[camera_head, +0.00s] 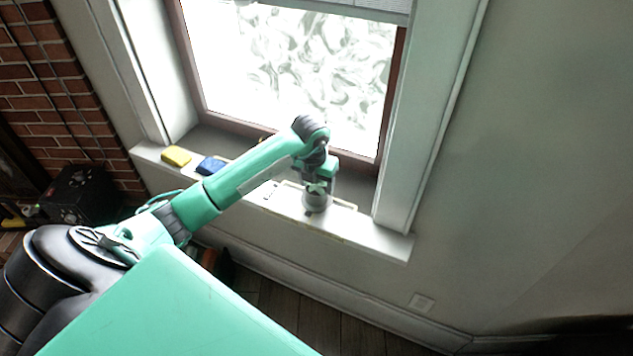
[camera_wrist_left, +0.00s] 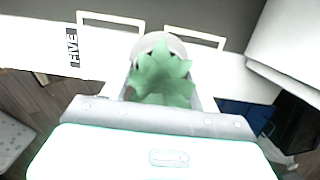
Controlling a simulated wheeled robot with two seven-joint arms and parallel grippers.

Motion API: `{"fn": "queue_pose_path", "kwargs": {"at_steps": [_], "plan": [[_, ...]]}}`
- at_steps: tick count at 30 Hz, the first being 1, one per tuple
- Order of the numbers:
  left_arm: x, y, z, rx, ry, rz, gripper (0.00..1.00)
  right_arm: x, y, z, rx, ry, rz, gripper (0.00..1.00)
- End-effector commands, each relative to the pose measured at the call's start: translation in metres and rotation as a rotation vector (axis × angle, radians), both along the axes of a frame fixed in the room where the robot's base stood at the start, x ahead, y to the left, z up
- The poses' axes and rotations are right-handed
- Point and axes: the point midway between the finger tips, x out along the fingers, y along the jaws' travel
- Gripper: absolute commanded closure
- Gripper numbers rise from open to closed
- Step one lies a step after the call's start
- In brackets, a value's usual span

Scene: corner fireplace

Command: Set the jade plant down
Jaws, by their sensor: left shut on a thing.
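The jade plant (camera_wrist_left: 162,78) has green leaves and sits in a pale round pot (camera_head: 316,204). My left gripper (camera_head: 318,186) is shut on it from above, over the window sill (camera_head: 390,240). In the left wrist view the leaves fill the space between the fingers, and the pot's pale rim (camera_wrist_left: 160,42) shows beyond them. A thin cream rectangular outline (camera_wrist_left: 112,17) lies on the sill and shows on both sides of the pot. I cannot tell whether the pot's base touches the sill. My right gripper is not in view.
A yellow block (camera_head: 176,156) and a blue block (camera_head: 211,165) lie on the sill to the left. A label reading "FIVE" (camera_wrist_left: 72,47) shows beside the outline. The window (camera_head: 310,60) stands behind; the sill's right end looks clear.

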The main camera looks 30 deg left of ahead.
Motion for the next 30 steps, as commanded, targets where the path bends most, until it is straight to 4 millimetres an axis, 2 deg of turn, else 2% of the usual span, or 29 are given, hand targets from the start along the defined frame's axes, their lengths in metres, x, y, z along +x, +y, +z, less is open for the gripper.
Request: {"fn": "queue_pose_path", "kwargs": {"at_steps": [3,4,6,19,24,30], "plan": [[0.000,0.000,-0.002,0.000,-0.001,0.000,0.81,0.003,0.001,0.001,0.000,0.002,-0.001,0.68],[0.000,0.000,-0.002,0.000,0.000,0.000,0.32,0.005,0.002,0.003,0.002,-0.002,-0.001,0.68],[0.000,0.000,-0.002,0.000,0.000,0.000,0.19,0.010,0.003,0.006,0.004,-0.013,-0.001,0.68],[0.000,0.000,0.004,0.000,-0.002,0.000,0.16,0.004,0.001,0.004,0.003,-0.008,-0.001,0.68],[-0.004,0.000,0.036,0.002,-0.005,-0.002,0.16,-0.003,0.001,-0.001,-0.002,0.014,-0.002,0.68],[-0.011,-0.001,0.080,0.002,-0.006,-0.001,0.16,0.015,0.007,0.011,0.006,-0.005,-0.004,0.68]]}}
